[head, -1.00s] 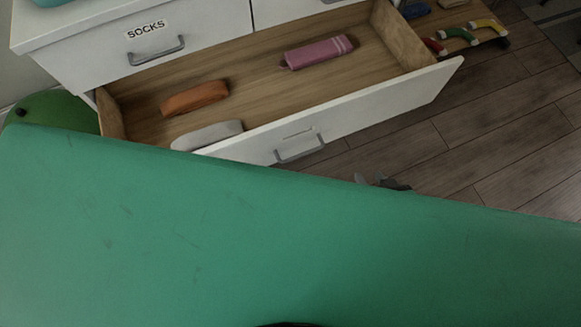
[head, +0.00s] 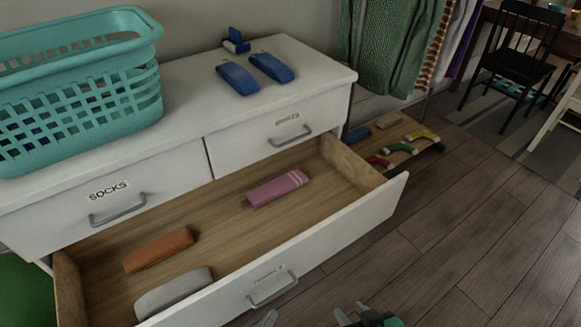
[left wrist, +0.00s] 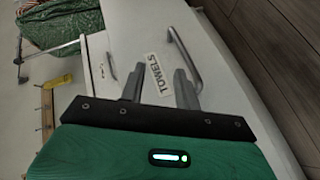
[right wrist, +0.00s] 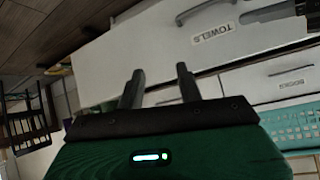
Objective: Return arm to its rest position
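My left gripper (left wrist: 157,88) is open and empty in the left wrist view, its fingers over the white TOWELS drawer front beside the metal handle (left wrist: 184,58). My right gripper (right wrist: 160,85) is open and empty in the right wrist view, pointing toward the TOWELS drawer front (right wrist: 140,62). In the head view only grey fingertips and a bit of green housing show at the bottom edge, in front of the open drawer (head: 330,235); most of both arms is out of frame. Whether the left fingers touch the drawer cannot be told.
The drawer holds pink (head: 277,188), orange (head: 158,249) and grey (head: 175,292) folded towels. A teal basket (head: 80,92) and several blue folded items (head: 238,78) lie on the dresser top (head: 190,85). Clear wooden floor (head: 460,240) lies at right. A low board (head: 385,133) with coloured items stands behind it.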

